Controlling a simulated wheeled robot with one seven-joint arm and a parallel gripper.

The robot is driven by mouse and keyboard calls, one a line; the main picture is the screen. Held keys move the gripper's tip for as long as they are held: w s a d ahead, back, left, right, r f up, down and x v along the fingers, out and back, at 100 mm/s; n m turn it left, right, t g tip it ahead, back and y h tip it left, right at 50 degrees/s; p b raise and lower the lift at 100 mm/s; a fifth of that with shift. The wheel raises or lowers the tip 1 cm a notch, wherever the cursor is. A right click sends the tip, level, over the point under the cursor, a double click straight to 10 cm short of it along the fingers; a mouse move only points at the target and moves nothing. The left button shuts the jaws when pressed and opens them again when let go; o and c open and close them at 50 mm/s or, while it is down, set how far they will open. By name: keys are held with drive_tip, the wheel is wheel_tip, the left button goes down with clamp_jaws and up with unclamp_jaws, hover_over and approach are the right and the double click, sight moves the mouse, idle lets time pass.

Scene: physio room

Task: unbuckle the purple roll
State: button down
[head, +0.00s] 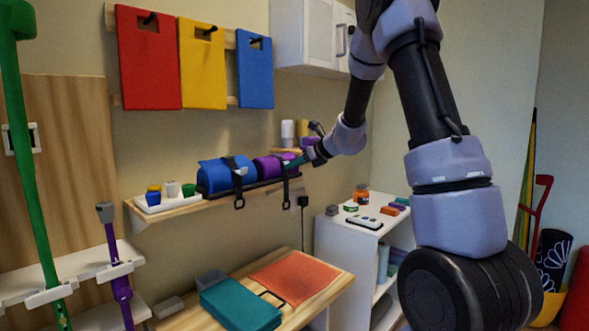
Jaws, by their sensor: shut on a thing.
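The purple roll (268,167) lies on a dark rack on the wooden wall shelf, just right of the blue roll (217,174). A black strap (285,182) runs over the purple roll, and its end with a loop hangs below the shelf front. My gripper (297,162) reaches in from the right and is at the right end of the purple roll, by its strap. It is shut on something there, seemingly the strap. The jaws are small and dark in this view, and the buckle itself cannot be made out.
A similar strap (239,181) crosses the blue roll. A white tray (167,202) with small jars stands on the shelf's left. Below, a wooden table (221,311) holds a teal case (240,303) and an orange mat (288,276). A white cabinet (340,234) with small items stands right.

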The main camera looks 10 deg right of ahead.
drive_tip(key=r+g+h, duration=0.1)
drive_tip(key=g+h, duration=0.1)
drive_tip(key=r+g+h, duration=0.1)
drive_tip(key=g+h, duration=0.1)
drive_tip(key=g, duration=0.1)
drive_tip(key=w+r+g+h, duration=0.1)
drive_tip(key=g+h, duration=0.1)
drive_tip(key=g, duration=0.1)
drive_tip(key=shift+a+r, duration=0.2)
drive_tip(key=shift+a, duration=0.2)
drive_tip(key=shift+g, duration=0.3)
idle(0.3)
drive_tip(key=c, duration=0.6)
unclamp_jaws()
drive_tip(key=shift+w+a, duration=0.1)
drive_tip(key=shift+r, duration=0.15)
wheel_tip(320, 180, up, 10)
drive_tip(key=s+d, duration=0.1)
drive_tip(key=shift+s+r, duration=0.2)
